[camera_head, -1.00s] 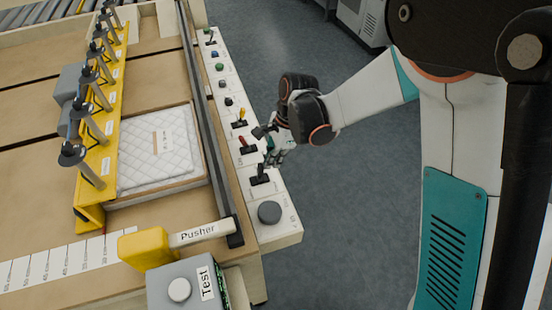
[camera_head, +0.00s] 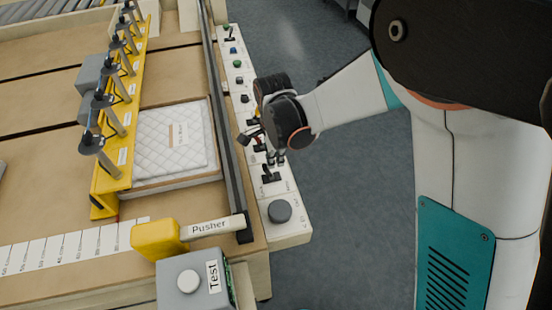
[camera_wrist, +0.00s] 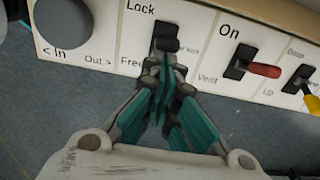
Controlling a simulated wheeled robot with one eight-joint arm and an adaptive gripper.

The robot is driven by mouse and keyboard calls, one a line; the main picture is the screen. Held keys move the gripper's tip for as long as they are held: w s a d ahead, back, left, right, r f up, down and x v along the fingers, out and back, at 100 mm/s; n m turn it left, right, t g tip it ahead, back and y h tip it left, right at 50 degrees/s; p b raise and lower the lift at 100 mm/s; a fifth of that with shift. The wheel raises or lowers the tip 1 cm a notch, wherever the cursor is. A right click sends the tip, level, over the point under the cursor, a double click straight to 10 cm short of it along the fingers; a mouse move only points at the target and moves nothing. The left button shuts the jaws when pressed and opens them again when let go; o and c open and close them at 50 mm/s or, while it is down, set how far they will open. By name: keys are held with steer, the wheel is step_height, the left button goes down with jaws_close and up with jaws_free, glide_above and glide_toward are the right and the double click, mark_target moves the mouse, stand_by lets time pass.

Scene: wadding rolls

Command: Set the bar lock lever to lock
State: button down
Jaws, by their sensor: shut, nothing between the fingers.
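The bar lock lever (camera_wrist: 167,38) is a black lever on the white control panel. In the wrist view it stands between the words Lock, above left, and Free, below left. Its exact setting is hard to tell. It also shows in the head view (camera_head: 270,174) near the panel's front end. My gripper (camera_wrist: 165,62) is shut and empty, its teal and grey fingertips close below the lever, seemingly at its end; contact is unclear. In the head view my gripper (camera_head: 274,159) is small and partly hidden by my wrist, just beyond the lever.
A large grey knob (camera_wrist: 62,22) marked In and Out is left of the lever. A red lever (camera_wrist: 263,70) marked On and a yellow lever (camera_wrist: 312,103) stand to the right. The pusher bar (camera_head: 212,227) and white wadding (camera_head: 172,142) lie left of the panel.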

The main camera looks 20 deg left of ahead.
steer(key=shift+w+d+r, duration=0.15)
steer(key=shift+w+d, duration=0.15)
steer(key=shift+d, duration=0.15)
step_height(320, 180, up, 11)
steer(key=d+p, duration=0.1)
steer(key=p, duration=0.2)
steer(key=shift+w+d+p, duration=0.3)
steer(key=shift+w+p, duration=0.05)
steer(key=shift+w, duration=0.1)
